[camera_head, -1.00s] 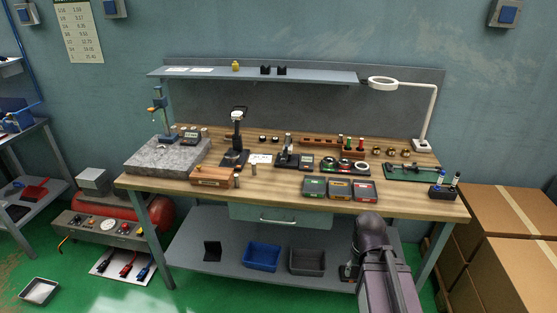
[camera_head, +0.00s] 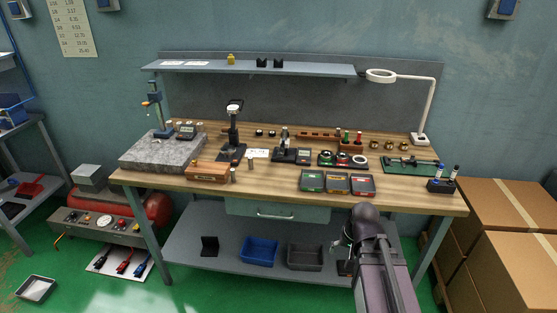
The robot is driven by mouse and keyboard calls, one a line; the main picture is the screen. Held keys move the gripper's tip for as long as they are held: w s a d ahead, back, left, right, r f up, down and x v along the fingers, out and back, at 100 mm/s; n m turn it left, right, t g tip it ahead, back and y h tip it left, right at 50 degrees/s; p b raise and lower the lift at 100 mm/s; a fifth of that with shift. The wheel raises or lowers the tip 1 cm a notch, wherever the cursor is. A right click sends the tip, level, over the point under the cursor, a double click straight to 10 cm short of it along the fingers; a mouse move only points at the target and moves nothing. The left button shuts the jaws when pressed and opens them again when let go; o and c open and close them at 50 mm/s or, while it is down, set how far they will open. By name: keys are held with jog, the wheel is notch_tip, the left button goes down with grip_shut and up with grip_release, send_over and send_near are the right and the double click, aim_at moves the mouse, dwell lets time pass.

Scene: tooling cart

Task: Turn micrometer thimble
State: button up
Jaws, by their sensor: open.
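A small dark stand with an upright metal part (camera_head: 284,146) is on the middle of the wooden bench, next to a small grey display box (camera_head: 304,156). It looks like the micrometer in its holder, but the thimble is too small to make out. My arm rises at the lower right, in front of the bench. A small grey and dark part at its left edge looks like my gripper (camera_head: 341,243). It is low, in front of the bench's front edge and well apart from the micrometer. Its fingers are mostly hidden by the arm, and nothing shows held in it.
A granite plate (camera_head: 160,154) and a tall gauge stand (camera_head: 233,132) are on the bench's left. Three small cases (camera_head: 338,182) lie along the front edge. Cartons (camera_head: 500,240) stand at the right.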

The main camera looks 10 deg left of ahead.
jog(key=w+a+m+t+y+b, duration=0.2)
jog(key=w+a+m+t+y, duration=0.1)
jog(key=w+a, duration=0.55)
jog(key=m+t+h+b, duration=0.65)
jog(key=m+t, duration=0.65)
jog(key=m, duration=1.8)
send_near(279, 158)
jog(key=s, duration=0.1)
jog(key=s+y+b, duration=0.1)
jog(key=s, duration=0.1)
jog(key=shift+d+f+b, duration=0.15)
jog(key=shift+d+b, duration=0.15)
jog(key=shift+d, duration=0.05)
jog(key=shift+w, duration=0.1)
jog(key=shift+n, duration=0.3)
jog(key=w, duration=1.3)
jog(key=shift+w+d, duration=0.3)
grip_shut()
